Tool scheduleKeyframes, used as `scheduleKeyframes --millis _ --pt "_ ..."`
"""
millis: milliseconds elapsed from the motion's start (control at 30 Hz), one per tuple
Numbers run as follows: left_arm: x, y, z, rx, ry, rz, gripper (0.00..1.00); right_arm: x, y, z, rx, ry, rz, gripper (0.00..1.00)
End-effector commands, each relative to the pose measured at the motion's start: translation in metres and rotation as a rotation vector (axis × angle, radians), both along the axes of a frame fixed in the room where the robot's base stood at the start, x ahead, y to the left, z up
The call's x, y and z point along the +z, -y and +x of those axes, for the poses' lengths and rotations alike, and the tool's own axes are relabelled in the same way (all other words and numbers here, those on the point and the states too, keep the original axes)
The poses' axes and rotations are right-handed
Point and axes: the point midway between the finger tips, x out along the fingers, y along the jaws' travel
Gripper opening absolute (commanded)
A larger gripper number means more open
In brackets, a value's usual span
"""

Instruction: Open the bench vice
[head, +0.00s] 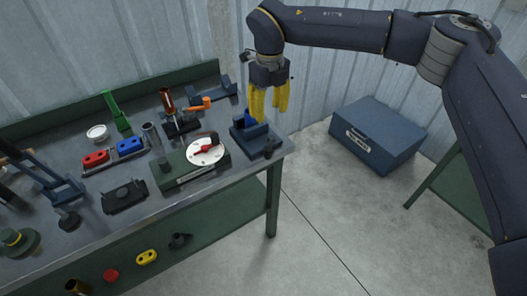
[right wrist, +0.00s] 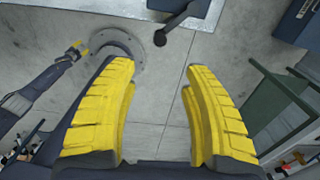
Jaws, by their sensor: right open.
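The blue bench vice (head: 250,138) stands at the right front corner of the workbench. A dark handle with a round knob (head: 268,150) shows at its front, near the bench edge. My right gripper (head: 268,110) has yellow fingers pointing down, just above and behind the vice. In the right wrist view its fingers (right wrist: 160,100) are wide apart with only floor between them. A dark rod with a round knob (right wrist: 160,38), likely the vice handle, shows beyond the fingertips.
The workbench (head: 225,185) holds a grey-green box with a white dial (head: 207,150), red (head: 95,158) and blue (head: 130,146) blocks and several other tools. A blue chest (head: 375,140) stands on the floor to the right. The floor between bench and chest is clear.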

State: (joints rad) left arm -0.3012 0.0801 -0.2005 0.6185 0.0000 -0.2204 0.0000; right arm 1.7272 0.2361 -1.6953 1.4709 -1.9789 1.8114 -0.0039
Motion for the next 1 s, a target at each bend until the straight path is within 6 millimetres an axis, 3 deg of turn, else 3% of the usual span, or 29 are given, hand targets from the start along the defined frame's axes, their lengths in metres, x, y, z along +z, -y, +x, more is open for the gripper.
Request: scheduleKeyframes --millis 167,800,1000 --pt "0.000 0.000 0.004 0.000 0.005 -0.001 0.44 -0.019 0.001 -0.001 0.000 -0.003 -0.002 0.49" --pt "0.000 0.000 0.004 0.001 0.005 -0.001 0.44 -0.131 0.000 -0.001 -0.001 -0.004 0.000 0.49" --pt "0.000 0.000 0.003 0.001 0.004 0.000 0.44 -0.155 0.000 0.000 -0.001 -0.003 0.000 0.49"
